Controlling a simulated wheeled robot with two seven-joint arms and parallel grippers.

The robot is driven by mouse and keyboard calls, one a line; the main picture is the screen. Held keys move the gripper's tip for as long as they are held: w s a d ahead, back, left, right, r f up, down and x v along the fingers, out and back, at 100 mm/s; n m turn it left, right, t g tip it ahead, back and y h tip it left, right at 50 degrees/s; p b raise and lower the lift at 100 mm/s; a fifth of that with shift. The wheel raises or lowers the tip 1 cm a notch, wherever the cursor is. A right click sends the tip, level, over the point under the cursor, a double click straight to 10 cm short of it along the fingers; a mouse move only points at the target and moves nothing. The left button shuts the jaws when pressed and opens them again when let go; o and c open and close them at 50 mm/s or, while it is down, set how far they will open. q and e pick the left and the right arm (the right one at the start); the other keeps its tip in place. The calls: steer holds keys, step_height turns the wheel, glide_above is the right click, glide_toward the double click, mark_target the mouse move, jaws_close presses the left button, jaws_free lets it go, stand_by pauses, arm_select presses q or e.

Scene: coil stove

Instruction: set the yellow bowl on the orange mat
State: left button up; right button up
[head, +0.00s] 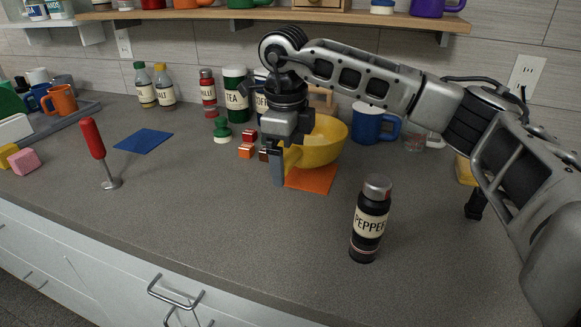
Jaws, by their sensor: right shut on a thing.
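The yellow bowl (322,145) is upright at the middle right of the head view, over the back part of the orange mat (313,180). I cannot tell whether it touches the mat. My right gripper (281,165) points down at the bowl's left rim and is shut on it. The gripper and wrist hide the bowl's left side. The front part of the orange mat shows bare below the bowl. My left gripper is not in view.
A black pepper shaker (369,220) stands in front of the mat to the right. A blue mug (371,124) stands behind right. A blue mat (144,140) and red-handled tool (95,145) are farther left. The front middle counter is clear.

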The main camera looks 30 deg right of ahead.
steer(key=shift+w+d+f, duration=0.2)
steer(key=shift+d+f, duration=0.05)
step_height(320, 180, down, 2)
steer(key=shift+w+d+f+p, duration=0.1)
steer(key=shift+f+p, duration=0.1)
steer(key=shift+p, duration=0.25)
steer(key=shift+f, duration=0.5)
steer(key=o, duration=1.5)
steer(key=shift+f, duration=0.15)
steer(key=r, duration=0.4)
steer(key=r+b, duration=0.1)
steer(key=r, duration=0.3)
steer(key=a+r, duration=0.1)
steer(key=r, duration=0.3)
steer(key=shift+s+r, duration=0.1)
steer(key=shift+s, duration=0.25)
